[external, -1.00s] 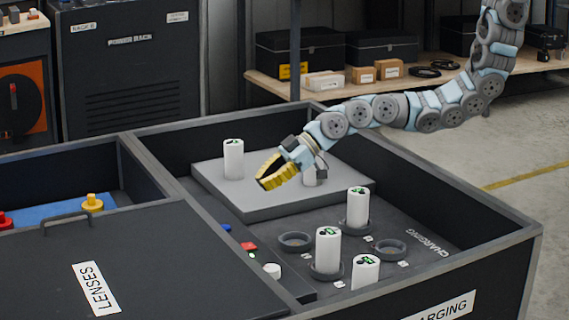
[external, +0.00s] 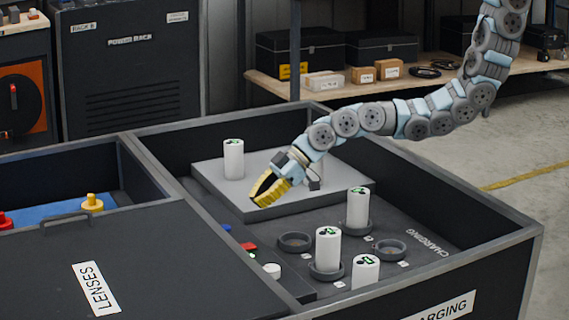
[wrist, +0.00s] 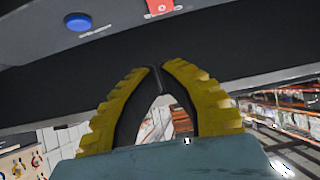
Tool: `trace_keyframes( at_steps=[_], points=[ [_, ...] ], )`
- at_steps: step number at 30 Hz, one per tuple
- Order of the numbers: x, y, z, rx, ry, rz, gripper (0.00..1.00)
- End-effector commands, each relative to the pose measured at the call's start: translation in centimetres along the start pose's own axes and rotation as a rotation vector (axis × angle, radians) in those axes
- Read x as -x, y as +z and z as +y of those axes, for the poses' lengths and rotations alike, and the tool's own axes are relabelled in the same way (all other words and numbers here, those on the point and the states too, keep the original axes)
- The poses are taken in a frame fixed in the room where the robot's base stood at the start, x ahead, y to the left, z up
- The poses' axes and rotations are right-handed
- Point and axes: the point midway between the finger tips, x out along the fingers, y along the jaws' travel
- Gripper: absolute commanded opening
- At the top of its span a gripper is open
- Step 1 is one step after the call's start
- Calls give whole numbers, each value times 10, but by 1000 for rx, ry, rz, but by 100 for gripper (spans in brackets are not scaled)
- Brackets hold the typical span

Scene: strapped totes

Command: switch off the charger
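The charging bay (external: 420,280) holds a control strip along its left side. On the strip are a blue button (external: 227,228), a red switch (external: 248,246), a lit green light (external: 252,255) and a white round knob (external: 272,270). In the wrist view the blue button (wrist: 78,22) is at upper left and the red switch (wrist: 160,7) is cut off by the top edge. My gripper (external: 256,202), with yellow ribbed fingers, hangs above the grey platform's front-left edge, apart from the controls. In the wrist view its fingertips (wrist: 158,69) meet, with nothing held between them.
White cylinders stand in several ring sockets, one at the middle (external: 328,248); two sockets are empty, including one (external: 295,242) near the strip. Another cylinder (external: 233,160) stands on the raised grey platform (external: 270,200). Dark bay walls and the LENSES lid (external: 130,270) border the strip.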

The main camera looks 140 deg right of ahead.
Motion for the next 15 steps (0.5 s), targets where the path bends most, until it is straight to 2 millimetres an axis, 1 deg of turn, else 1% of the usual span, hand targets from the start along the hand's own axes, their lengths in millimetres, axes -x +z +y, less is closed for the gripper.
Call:
trace_keyframes(
  at_steps=[1, 3, 15],
  points=[
    [-7, 0, 0, -1, -1, 0, 0],
    [-15, 2, 0, -1, -1, -3, 0],
    [-57, 2, -1, -3, -2, -1, 0]
  ],
)
